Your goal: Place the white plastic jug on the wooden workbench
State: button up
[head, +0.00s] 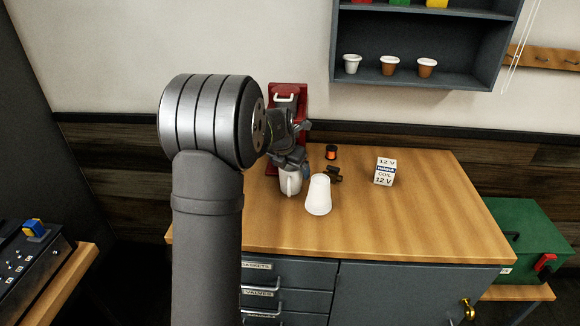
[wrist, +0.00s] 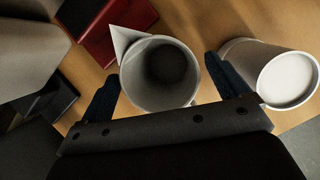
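The white plastic jug (head: 290,183) stands upright on the wooden workbench (head: 420,205), near its left part. In the wrist view I look down into the open jug (wrist: 160,75), with a pointed white part at its upper left. My gripper (head: 288,160) is over the jug, partly hidden by my arm in the head view. In the wrist view its dark fingers (wrist: 163,80) are spread on either side of the jug. The left finger is very close to the rim, and a thin gap shows at the right one.
A red brewer (head: 287,92) stands behind. The right side of the bench is clear.

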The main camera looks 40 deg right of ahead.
jog(key=v, duration=1.1)
jog(key=shift+a+r, duration=0.15)
jog(key=shift+r, duration=0.25)
jog(key=shift+c, duration=0.6)
jog(key=shift+s+r, duration=0.1)
jog(key=shift+r, duration=0.05)
jog(key=c, duration=0.4)
jog(key=shift+a, duration=0.1)
jog(key=c, duration=0.7)
